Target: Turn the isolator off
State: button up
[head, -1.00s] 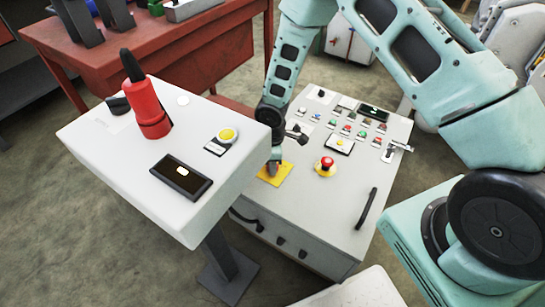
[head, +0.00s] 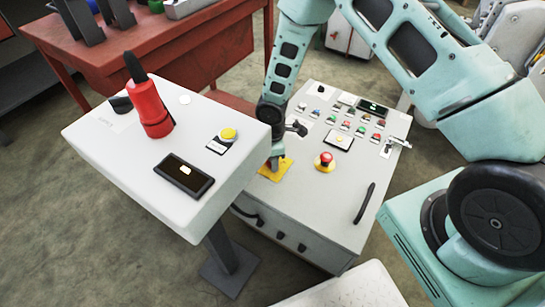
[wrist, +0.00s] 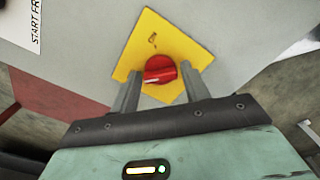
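The isolator is a red rotary knob (wrist: 160,69) on a yellow plate (wrist: 146,28) in the wrist view. The plate also shows at the left edge of the control cabinet's top in the head view (head: 283,172), where my gripper (head: 274,162) hides the knob. In the wrist view my gripper (wrist: 160,77) has one finger on each side of the knob. The fingers are apart, with a visible gap at the left finger; whether the right one touches the knob I cannot tell.
The cabinet (head: 330,205) carries a red emergency button (head: 325,159), rows of small buttons and a black handle (head: 365,203). A white pedestal panel (head: 120,165) with a red-and-black device (head: 148,105) stands close left of my gripper. A red table (head: 170,55) is behind.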

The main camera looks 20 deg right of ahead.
jog(key=shift+o, duration=0.6)
notch_tip(320, 180, up, 17)
jog(key=p, duration=0.3)
jog(key=shift+r+p, duration=0.2)
jog(key=shift+p, duration=0.2)
